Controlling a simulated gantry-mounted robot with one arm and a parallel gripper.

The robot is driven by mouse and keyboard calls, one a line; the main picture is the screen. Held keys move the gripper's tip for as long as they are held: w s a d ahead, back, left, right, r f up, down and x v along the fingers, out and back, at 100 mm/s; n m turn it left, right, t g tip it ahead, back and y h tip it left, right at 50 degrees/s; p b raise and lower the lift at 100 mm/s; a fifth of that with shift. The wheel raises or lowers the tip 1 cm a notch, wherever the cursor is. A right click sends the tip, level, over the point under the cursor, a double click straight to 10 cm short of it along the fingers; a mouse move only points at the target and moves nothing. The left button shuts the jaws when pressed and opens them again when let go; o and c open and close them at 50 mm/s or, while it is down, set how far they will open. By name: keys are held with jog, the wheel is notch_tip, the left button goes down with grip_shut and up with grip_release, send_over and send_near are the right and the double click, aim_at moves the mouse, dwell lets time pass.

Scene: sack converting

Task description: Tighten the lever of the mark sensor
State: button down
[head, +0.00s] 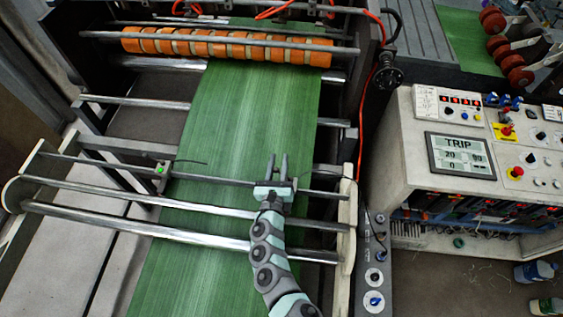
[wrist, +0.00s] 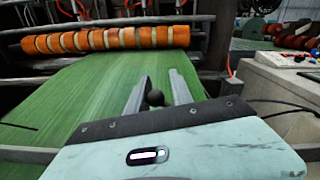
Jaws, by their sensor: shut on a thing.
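My gripper (head: 277,158) is over the crossbar above the green web, right of the web's middle in the head view. In the wrist view, a black ball knob (wrist: 155,97), seemingly the lever's end, sits between the two fingers of my gripper (wrist: 158,88), which is shut on it. The lever's shaft and the body it belongs to are hidden by my gripper. A small block with a green light (head: 160,169) is on the same crossbar farther left, with a thin dark cable by it. I cannot tell whether it is the mark sensor.
The green web (head: 255,105) runs under several metal bars and an orange-ringed roller (head: 225,47). A control cabinet (head: 425,125) with a screen reading TRIP (head: 460,156) stands at right. A black cable (wrist: 285,108) loops right of my gripper. Bottles stand on the floor at lower right.

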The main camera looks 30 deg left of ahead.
jog(key=shift+s+f+n+y, duration=0.2)
jog(key=shift+f+n+y, duration=0.1)
jog(key=shift+y, duration=0.1)
jog(key=c, duration=1.2)
grip_release()
jog(key=shift+d+r, duration=0.1)
jog(key=shift+o, duration=0.3)
jog(key=shift+r, duration=0.1)
jog(key=b+v, duration=0.1)
jog(key=v, duration=0.9)
jog(key=shift+s+d, duration=0.2)
jog(key=shift+s, duration=0.2)
jog(key=shift+r, duration=0.2)
